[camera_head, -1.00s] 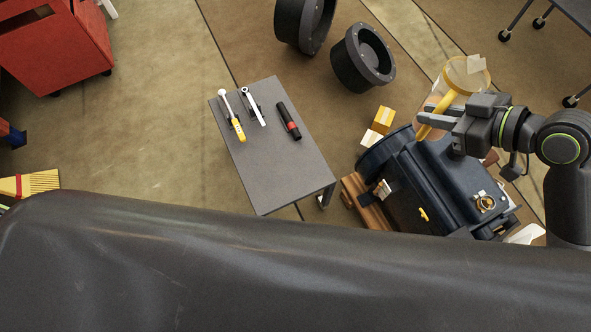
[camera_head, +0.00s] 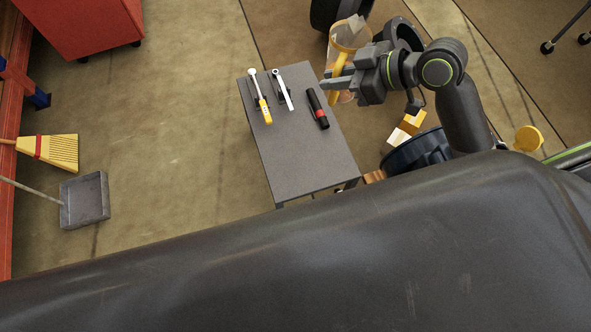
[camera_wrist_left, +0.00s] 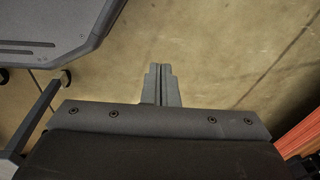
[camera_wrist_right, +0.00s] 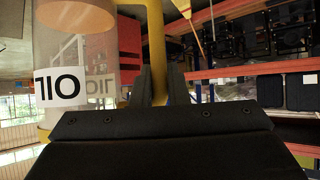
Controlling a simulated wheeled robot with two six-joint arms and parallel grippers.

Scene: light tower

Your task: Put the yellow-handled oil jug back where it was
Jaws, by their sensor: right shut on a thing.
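The oil jug (camera_head: 346,40) is clear with a yellow rim and yellow handle. It shows at the upper middle of the head view, off the ground beside the far right corner of the small grey table (camera_head: 297,160). My right gripper (camera_head: 332,83) is shut on its yellow handle. In the right wrist view, the jug (camera_wrist_right: 85,60) fills the left side with its "OIL" label, and the handle (camera_wrist_right: 157,45) runs between the fingers. My left gripper (camera_wrist_left: 162,85) shows only in its wrist view, with fingers together and nothing between them, over bare floor.
A broom (camera_head: 58,152), dustpan (camera_head: 85,200) and red cabinet (camera_head: 85,22) stand left, with open floor between.

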